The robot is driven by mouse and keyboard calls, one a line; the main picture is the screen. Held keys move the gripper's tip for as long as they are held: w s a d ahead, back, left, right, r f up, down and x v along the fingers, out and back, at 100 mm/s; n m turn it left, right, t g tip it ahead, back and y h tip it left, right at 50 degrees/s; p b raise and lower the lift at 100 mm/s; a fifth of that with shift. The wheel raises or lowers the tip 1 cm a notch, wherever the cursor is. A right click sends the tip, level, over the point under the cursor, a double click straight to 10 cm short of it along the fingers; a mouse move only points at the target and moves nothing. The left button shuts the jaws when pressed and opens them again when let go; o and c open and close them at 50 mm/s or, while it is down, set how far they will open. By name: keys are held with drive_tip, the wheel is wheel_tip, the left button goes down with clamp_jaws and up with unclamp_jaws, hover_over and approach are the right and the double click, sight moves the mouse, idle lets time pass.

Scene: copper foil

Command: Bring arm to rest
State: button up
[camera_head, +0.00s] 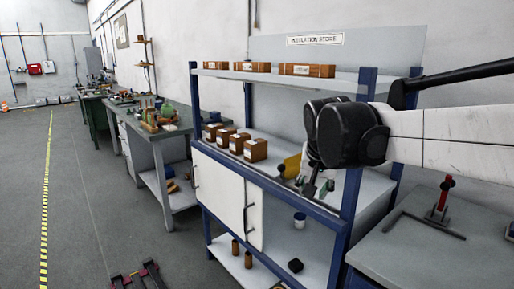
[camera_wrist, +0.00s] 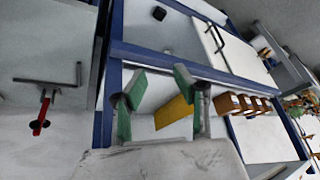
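My arm (camera_head: 455,137) reaches in from the right in the head view, in front of the blue-framed shelf unit. My gripper (camera_head: 316,184) points down over the middle shelf. In the wrist view my gripper (camera_wrist: 162,110) has its two green-padded fingers wide apart. No thing is seen clamped between them. A yellow piece (camera_wrist: 174,112) shows beyond the gap between the fingers. In the head view the yellow piece (camera_head: 291,166) is just left of the gripper; whether a finger touches it I cannot tell.
The shelf unit (camera_head: 343,235) has blue posts close to my arm. Several brown boxes (camera_head: 255,150) stand on its middle shelf and more boxes (camera_head: 308,70) on top. A grey table (camera_head: 430,262) with a red tool (camera_head: 443,197) is at right. The floor (camera_head: 90,200) at left is mostly clear.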

drive_tip(key=s+d+f+n, duration=0.1)
drive_tip(key=s+d+f, duration=0.1)
drive_tip(key=s, duration=0.5)
drive_tip(key=s+d+f+n+t+p, duration=0.1)
drive_tip(key=s+d+f, duration=0.1)
drive_tip(key=s, duration=0.6)
drive_tip(key=s+d+f+p, duration=0.1)
drive_tip(key=s+d+f, duration=0.1)
drive_tip(key=s, duration=0.6)
drive_tip(key=shift+s+f+n+t+y, duration=0.3)
drive_tip(key=shift+f+n+t, duration=0.1)
drive_tip(key=shift+f, duration=0.3)
